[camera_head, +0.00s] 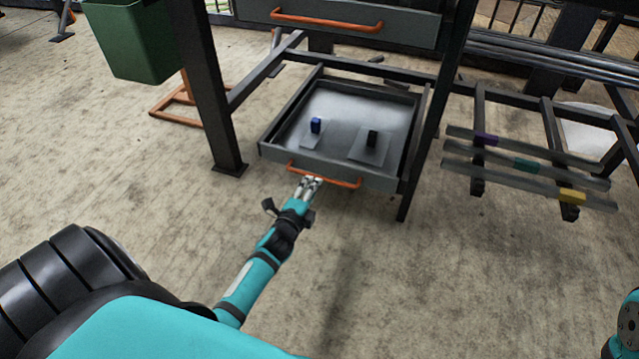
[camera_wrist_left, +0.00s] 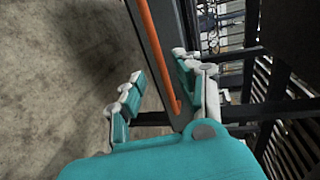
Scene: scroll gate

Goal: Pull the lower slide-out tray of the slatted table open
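The lower tray (camera_head: 275,152) is grey and shallow, low between the dark legs of the table (camera_head: 207,90). Its inside shows from above; how far it is slid out I cannot tell. An orange bar handle (camera_head: 345,182) runs along its front and also shows in the left wrist view (camera_wrist_left: 158,50). My left gripper (camera_head: 309,183) is at the left part of this handle. In the left wrist view its fingers (camera_wrist_left: 160,90) stand apart, with the handle between them, nearer the right finger. Contact is unclear. My right gripper is out of view.
A blue piece (camera_head: 316,125) and a black piece (camera_head: 373,139) stand on small plates in the tray. An upper drawer (camera_head: 400,27) has its own orange handle. A green bin (camera_head: 140,40) is left; slats with coloured blocks (camera_head: 525,165) are right. The floor in front is clear.

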